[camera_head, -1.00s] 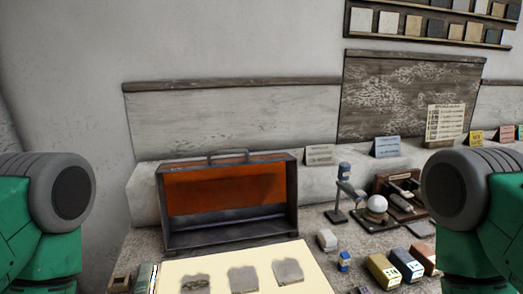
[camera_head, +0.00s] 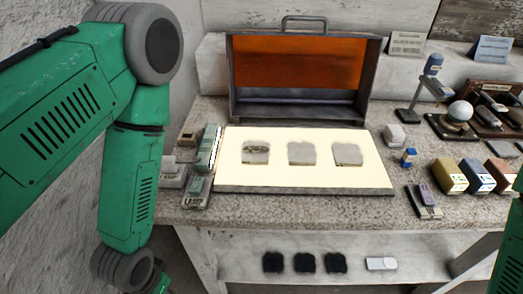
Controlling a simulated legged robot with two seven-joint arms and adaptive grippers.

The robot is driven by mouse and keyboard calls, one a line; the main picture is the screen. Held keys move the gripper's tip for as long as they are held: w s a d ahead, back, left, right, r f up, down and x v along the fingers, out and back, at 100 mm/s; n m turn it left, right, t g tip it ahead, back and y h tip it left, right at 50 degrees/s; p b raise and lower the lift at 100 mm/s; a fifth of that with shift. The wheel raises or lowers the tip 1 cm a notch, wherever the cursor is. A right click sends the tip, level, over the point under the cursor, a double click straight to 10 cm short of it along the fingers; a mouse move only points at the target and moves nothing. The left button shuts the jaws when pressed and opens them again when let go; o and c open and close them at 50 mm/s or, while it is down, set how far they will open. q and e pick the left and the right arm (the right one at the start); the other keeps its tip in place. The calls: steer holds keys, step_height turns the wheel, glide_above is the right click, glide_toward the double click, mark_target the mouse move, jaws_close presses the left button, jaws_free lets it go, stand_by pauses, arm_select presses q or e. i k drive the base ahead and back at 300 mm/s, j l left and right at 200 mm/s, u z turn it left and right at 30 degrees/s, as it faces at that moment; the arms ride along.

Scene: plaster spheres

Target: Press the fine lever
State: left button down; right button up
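I cannot pick out for certain which part is the fine lever. A dark-red wooden stand with lever-like grey bars (camera_head: 495,104) is at the right edge, beside a white sphere (camera_head: 460,111) on a dark base. A small block marked LAMP (camera_head: 196,192) lies left of the pale panel, and a dark block with a purple piece (camera_head: 424,200) lies right of it. My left arm comes down the left side; its gripper is below the picture. Only a green link of my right arm shows at the right edge; its gripper is out of view.
A pale panel (camera_head: 225,172) with three grey pieces lies on the stone table (camera_head: 300,209). An open box with an orange back (camera_head: 230,95) stands behind it. Coloured blocks (camera_head: 478,176) are at right. Dark pieces (camera_head: 305,262) lie on a shelf below.

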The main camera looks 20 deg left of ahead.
mark_target(498, 107)
steer(key=z, duration=1)
